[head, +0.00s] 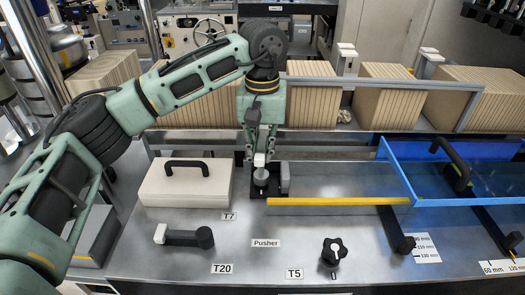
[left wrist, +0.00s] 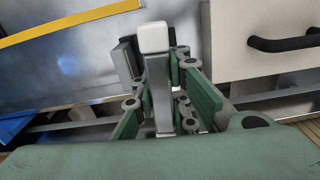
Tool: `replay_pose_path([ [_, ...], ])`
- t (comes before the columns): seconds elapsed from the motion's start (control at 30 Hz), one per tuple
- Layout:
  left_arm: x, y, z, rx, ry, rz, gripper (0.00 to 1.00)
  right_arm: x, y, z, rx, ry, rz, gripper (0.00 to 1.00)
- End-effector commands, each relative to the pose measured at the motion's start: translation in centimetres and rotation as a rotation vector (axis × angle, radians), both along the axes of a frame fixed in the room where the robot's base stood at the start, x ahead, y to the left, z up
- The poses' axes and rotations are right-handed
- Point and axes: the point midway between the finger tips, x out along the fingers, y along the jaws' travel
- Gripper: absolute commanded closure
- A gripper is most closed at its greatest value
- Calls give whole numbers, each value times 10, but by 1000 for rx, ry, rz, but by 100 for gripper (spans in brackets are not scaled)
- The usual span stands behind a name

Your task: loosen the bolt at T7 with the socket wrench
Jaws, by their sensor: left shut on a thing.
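My left gripper (head: 262,155) points down above the metal table, left of the yellow-edged rail. It is shut on a grey bar with a white end (left wrist: 159,85), which lies between its fingers in the left wrist view. I cannot tell for sure whether this bar is the socket wrench. The T7 label (head: 229,216) lies left of and in front of these. No bolt head shows clearly there. My right gripper is out of view.
A white box (head: 187,190) with a black handle stands close left of my gripper. A dark lever with a white end (head: 185,236) sits by the T20 label, and a black star knob (head: 334,251) by T5. Blue clear guards (head: 440,190) stand right; board stacks (head: 385,95) stand behind.

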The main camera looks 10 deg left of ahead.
Motion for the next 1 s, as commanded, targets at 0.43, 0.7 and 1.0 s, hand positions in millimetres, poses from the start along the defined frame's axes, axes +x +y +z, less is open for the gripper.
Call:
replay_pose_path([
  [0.43,1,0,1,0,-1,131,100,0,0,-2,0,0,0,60],
  [0.7,1,0,1,0,-1,293,100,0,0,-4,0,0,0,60],
  [1.0,2,0,1,-1,-1,377,100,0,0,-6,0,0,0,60],
])
